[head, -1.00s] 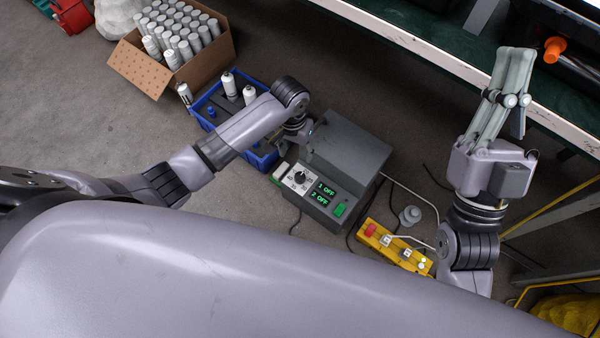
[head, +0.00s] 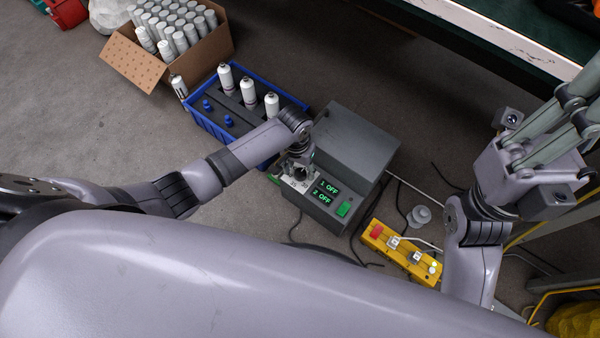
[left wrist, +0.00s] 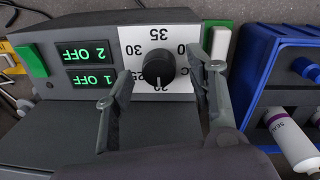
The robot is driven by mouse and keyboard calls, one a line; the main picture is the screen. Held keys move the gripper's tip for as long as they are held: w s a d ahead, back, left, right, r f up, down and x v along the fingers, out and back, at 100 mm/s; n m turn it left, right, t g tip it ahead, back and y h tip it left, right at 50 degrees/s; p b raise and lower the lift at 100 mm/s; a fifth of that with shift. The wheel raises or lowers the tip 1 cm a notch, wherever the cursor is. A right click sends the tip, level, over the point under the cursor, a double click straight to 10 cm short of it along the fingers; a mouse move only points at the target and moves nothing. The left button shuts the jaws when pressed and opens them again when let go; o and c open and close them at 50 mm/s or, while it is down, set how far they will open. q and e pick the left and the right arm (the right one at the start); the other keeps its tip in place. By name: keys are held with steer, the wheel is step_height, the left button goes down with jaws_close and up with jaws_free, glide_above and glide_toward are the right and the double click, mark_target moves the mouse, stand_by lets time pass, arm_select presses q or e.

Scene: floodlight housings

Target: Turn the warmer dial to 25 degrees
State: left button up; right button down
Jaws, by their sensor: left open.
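The warmer is a grey box (head: 350,150) on the floor with a white dial plate and a display reading "1 OFF" and "2 OFF" (head: 327,190). In the head view the left gripper (head: 299,164) covers most of the dial. My right gripper (head: 575,105) is at the right, fingertips cut off.
A blue crate (head: 202,122) with white bottles stands beside the warmer, and a cardboard box (head: 128,65) of bottles lies behind it. A yellow control box (head: 400,253) and cables are to the right. A green switch (head: 344,209) sits on the warmer. A bench edge (head: 480,35) runs above.

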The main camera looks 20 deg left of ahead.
arm_select(q)
steer(key=shift+f, duration=0.5)
steer(key=shift+c, duration=0.6)
steer(key=c, duration=1.1)
